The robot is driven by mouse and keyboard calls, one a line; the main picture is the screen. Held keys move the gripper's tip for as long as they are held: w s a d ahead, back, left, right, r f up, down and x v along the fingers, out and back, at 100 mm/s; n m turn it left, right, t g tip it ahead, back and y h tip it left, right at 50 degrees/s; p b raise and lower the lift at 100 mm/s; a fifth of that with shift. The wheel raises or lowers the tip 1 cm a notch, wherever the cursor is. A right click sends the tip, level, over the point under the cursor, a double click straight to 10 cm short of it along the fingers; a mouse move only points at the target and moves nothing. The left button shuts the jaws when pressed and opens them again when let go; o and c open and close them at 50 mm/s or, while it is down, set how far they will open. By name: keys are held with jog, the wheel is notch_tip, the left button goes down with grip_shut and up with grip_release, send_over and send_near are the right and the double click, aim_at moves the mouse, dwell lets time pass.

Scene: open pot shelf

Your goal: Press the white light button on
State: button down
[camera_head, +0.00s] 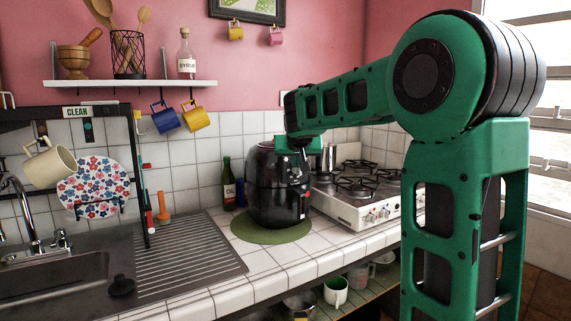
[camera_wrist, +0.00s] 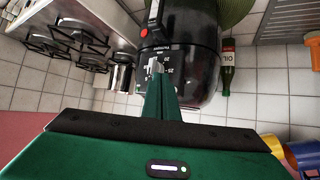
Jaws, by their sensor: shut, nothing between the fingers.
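A black air fryer (camera_head: 275,185) stands upright on a round green mat (camera_head: 247,233) on the tiled counter. In the wrist view its dark body (camera_wrist: 205,65) and a control face with white markings are close behind my gripper (camera_wrist: 159,72). My gripper is shut and empty, with its tips over that control face. I cannot tell whether they touch it. A small pale spot shows at the tips; I cannot tell whether it is a button, a dial or part of the fingers. A white plate (camera_head: 283,99) on the wall is partly hidden by my arm. No light button is clearly visible.
A white gas stove (camera_head: 355,208) stands right of the fryer, with a metal pot (camera_head: 329,158) near its back. A green bottle (camera_head: 228,184) stands left of the fryer. Mugs hang beneath the white shelf (camera_head: 130,84). The ridged drainer (camera_head: 190,255) is clear.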

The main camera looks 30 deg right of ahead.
jog(key=shift+w+a, duration=0.1)
jog(key=shift+w, duration=1.2)
dwell(1.1)
jog(key=shift+w+r, duration=0.1)
jog(key=shift+w, duration=0.25)
jog(key=shift+w, duration=0.35)
dwell(0.6)
jog(key=shift+s, duration=0.15)
dwell(0.3)
jog(key=shift+s, duration=0.65)
jog(key=shift+s, duration=0.1)
jog(key=s, duration=0.4)
jog(key=shift+s, duration=0.4)
